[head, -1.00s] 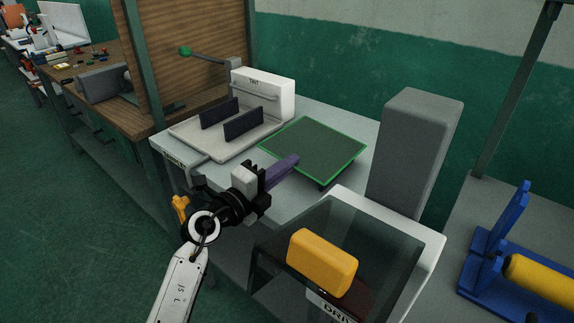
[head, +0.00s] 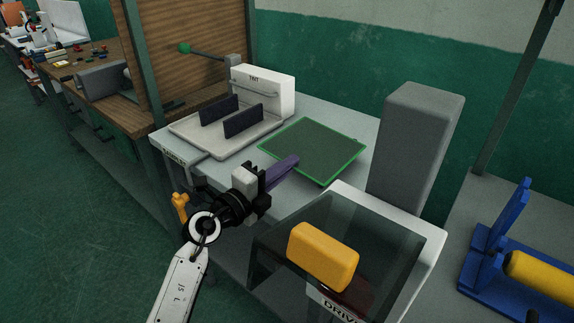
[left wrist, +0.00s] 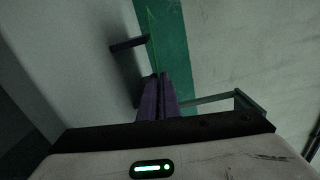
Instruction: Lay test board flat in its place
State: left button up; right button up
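The test board (head: 315,146) is a dark green square panel with a bright green rim. In the head view it is over the white table, right of the white TEST fixture (head: 262,92). My left gripper (head: 287,164) reaches its near left edge with purple fingers, which look closed on that edge. In the left wrist view the fingers (left wrist: 156,97) are close together, and the board (left wrist: 152,42) shows edge-on as a thin green line running out from them. I cannot tell whether the board touches the table. My right gripper is not in view.
A tall grey block (head: 416,150) stands right of the board. A dark clear-topped box (head: 390,235) with a yellow block (head: 323,257) on it is in front. A blue stand (head: 500,245) with a yellow roller is at far right. The fixture has two dark upright plates (head: 243,121).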

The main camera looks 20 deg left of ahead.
pick_arm(q)
jog(key=o, duration=0.3)
jog(key=shift+f, duration=0.15)
jog(key=shift+f+b, duration=0.6)
jog(key=shift+f, duration=0.4)
jog(key=shift+s, duration=0.15)
jog(key=shift+p+v, duration=0.55)
jog(key=shift+v, duration=0.75)
jog(key=shift+p+v, duration=0.3)
jog(key=shift+v, duration=1.05)
